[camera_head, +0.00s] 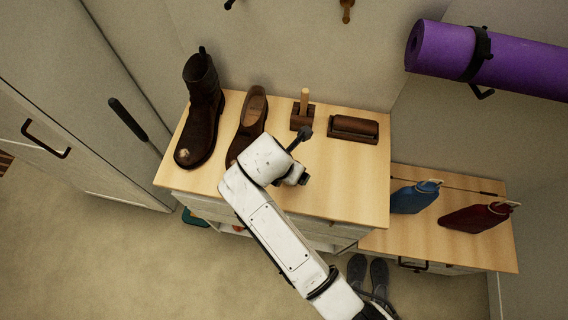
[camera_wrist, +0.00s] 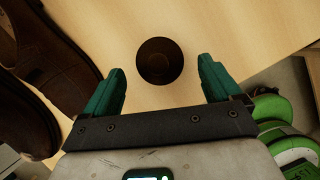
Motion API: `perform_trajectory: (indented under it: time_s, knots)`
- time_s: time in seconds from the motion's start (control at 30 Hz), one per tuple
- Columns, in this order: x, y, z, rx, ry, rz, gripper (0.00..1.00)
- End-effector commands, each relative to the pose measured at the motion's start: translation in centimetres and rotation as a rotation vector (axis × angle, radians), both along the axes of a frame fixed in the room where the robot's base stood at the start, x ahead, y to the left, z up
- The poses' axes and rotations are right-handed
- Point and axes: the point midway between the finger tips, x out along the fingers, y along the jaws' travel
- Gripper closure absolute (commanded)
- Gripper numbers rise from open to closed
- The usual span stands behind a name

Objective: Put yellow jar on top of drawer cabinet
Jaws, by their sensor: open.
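The drawer cabinet (camera_head: 345,195) has a light wood top, with pale drawer fronts below it; its top also shows in the wrist view (camera_wrist: 215,30). My gripper (camera_wrist: 160,90) is open over this top, with its green fingers spread apart. A dark brown round thing (camera_wrist: 160,62) stands on the wood in front of the gap between the fingers. It is seen from above, apart from both fingers. I see no yellow on it and cannot tell whether it is the jar. No yellow jar is clearly visible in either view. My arm hides part of the cabinet top in the head view.
A dark boot (camera_head: 203,110), a brown shoe (camera_head: 252,117), a wooden-handled brush (camera_head: 303,110) and a dark brush block (camera_head: 353,128) stand along the back. A lower bench (camera_head: 440,240) holds blue (camera_head: 415,197) and red (camera_head: 478,217) items.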

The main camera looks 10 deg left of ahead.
Motion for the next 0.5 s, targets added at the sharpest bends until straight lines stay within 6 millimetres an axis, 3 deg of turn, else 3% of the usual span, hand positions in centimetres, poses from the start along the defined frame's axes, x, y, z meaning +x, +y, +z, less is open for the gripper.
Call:
perform_trajectory:
  time_s: [0.23,0.5]
  knots:
    - [-1.7,0.9,4.5,0.003,-0.002,0.002,0.09]
    - [-2.5,1.2,6.6,0.001,0.000,0.000,0.09]
